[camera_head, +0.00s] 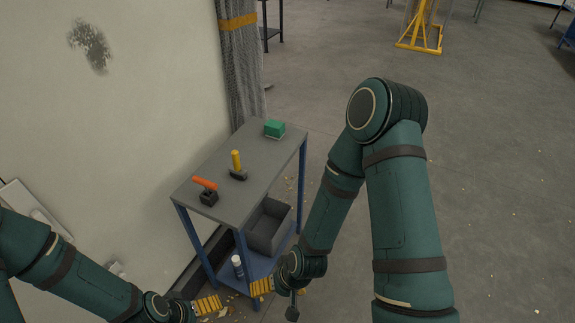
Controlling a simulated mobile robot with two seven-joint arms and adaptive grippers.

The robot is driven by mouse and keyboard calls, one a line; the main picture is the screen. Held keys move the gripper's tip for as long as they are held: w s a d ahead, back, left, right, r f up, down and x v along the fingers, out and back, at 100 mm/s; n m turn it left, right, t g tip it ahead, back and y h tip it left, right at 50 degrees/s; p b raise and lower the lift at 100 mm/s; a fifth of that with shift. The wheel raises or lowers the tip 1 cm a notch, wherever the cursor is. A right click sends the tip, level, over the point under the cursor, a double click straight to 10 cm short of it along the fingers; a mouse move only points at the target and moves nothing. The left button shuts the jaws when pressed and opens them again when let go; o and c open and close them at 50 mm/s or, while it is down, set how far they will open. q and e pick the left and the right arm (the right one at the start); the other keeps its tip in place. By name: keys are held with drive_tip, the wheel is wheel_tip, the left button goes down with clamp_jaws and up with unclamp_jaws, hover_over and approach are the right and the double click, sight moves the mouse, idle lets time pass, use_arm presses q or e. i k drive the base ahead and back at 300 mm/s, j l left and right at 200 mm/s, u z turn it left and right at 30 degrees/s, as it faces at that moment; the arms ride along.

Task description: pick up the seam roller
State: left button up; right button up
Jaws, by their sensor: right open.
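A tool with an orange handle and a dark, blocky head (208,198) lies at the near left of the small table's top; it may be the seam roller, but it is too small to be sure. A tool with an upright yellow handle and a dark head (237,175) stands at the middle of the top. My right gripper (262,287) is open, low beside the table's near right leg, apart from both tools. My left gripper (207,305) is low in front of the table, near the right one; its fingers are too small to read.
The grey table (250,150) with blue legs stands near the wall (120,130). A green block (274,128) is at its far end. A grey bin (267,228) and a white bottle (238,266) are on the lower shelf. The floor to the right is open.

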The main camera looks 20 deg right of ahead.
sight(235, 171)
drive_tip(key=z, duration=0.25)
drive_tip(key=i+l+u, duration=0.1)
drive_tip(key=l, duration=0.2)
drive_tip(key=i+l, duration=0.15)
drive_tip(key=l, duration=0.2)
drive_tip(key=i+l+u, duration=0.15)
drive_tip(key=l, duration=0.15)
drive_tip(key=i+l+u, duration=0.1)
drive_tip(key=l, duration=0.25)
